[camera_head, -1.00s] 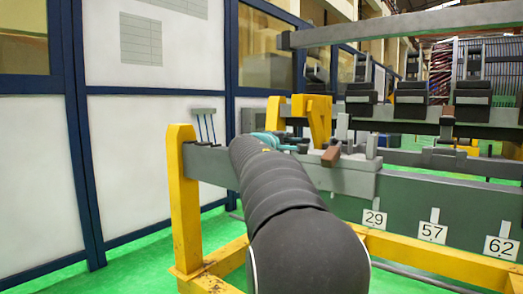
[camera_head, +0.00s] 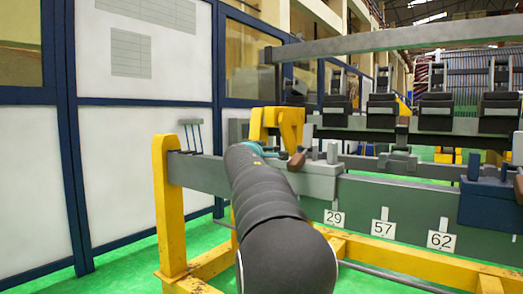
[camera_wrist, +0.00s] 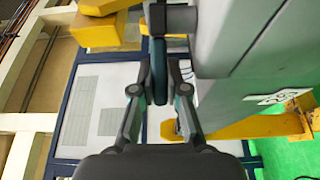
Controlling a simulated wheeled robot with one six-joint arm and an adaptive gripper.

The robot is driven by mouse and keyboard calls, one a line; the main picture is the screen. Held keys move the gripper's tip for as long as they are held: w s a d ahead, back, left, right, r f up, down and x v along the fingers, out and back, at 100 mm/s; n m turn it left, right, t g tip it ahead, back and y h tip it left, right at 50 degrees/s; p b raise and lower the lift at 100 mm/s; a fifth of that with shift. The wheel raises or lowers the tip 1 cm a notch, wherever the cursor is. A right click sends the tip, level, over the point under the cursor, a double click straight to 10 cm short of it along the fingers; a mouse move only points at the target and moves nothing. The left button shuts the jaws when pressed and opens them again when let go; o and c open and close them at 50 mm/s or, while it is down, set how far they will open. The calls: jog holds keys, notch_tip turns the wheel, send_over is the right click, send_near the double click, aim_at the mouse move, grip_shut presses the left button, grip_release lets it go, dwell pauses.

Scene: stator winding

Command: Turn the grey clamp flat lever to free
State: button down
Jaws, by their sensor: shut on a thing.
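The grey clamp (camera_head: 316,178) sits on the long grey-green beam, below a yellow bracket, in the head view. A brown-tipped lever (camera_head: 297,161) stands at its left side. My gripper (camera_wrist: 160,92) shows in the wrist view with its two fingers closed around a narrow, dark blue-grey flat lever (camera_wrist: 159,68), which runs up between the fingertips to a grey part at the top. In the head view my dark arm reaches to the clamp's left side and hides most of the gripper and the lever there.
A yellow bracket (camera_head: 278,122) stands just behind the clamp. A yellow post (camera_head: 168,205) rises at the beam's left end. A blue clamp (camera_head: 490,203) sits on the beam at far right. White wall panels (camera_head: 150,140) stand behind; green floor shows at left.

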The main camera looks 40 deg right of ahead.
jog(key=c, duration=1.5)
grip_release()
jog(key=shift+c, duration=0.2)
jog(key=shift+o, duration=0.5)
jog(key=shift+w+a, duration=0.15)
jog(key=shift+a, duration=0.05)
jog(key=v, duration=1.2)
